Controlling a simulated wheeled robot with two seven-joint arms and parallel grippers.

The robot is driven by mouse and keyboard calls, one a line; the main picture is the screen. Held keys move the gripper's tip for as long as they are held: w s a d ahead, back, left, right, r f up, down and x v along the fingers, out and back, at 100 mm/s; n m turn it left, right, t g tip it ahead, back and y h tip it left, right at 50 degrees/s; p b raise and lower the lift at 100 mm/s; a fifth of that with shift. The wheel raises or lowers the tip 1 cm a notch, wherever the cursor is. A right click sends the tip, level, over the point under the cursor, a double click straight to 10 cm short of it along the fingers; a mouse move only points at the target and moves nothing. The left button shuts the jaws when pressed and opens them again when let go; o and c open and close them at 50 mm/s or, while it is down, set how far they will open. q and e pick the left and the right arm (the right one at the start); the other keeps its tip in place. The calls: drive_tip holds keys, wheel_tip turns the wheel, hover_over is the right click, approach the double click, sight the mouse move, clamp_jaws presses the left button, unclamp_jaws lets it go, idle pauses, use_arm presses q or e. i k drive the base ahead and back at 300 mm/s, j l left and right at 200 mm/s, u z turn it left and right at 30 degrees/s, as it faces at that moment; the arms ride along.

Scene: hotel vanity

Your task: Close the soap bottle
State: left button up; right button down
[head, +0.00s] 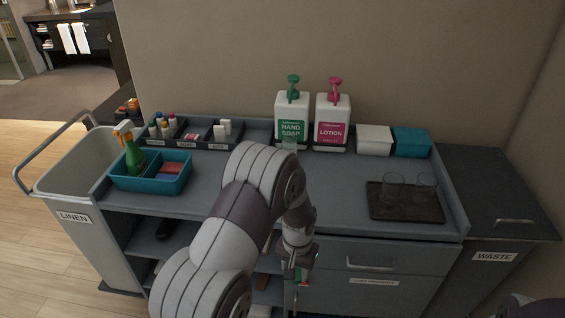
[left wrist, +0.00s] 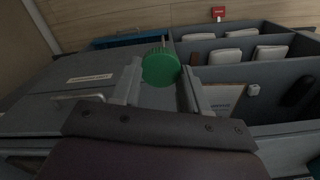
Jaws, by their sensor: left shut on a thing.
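A white hand soap bottle (head: 291,115) with a green label and green pump stands upright at the back of the cart top. A small pale, clear item (head: 289,143) is in front of it, partly hidden by my left arm; I cannot tell what it is. My left gripper (head: 301,272) is low in front of the cart's drawer, away from the bottle. In the left wrist view, my left gripper (left wrist: 160,88) is shut on a round green cap (left wrist: 160,66) with a ridged edge. My right gripper is not in view.
A pink lotion bottle (head: 333,120) stands right of the soap. White (head: 374,139) and teal (head: 411,142) boxes are beyond it. A dark tray (head: 405,211) holds glasses at right. A teal caddy (head: 152,186) with a green spray bottle (head: 134,160) is at left.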

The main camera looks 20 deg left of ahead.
sight(288, 142)
drive_tip(key=u, duration=1.25)
drive_tip(key=i+j+u, duration=0.3)
drive_tip(key=i, duration=0.15)
drive_tip(key=i+j, duration=0.15)
drive_tip(key=i, duration=0.6)
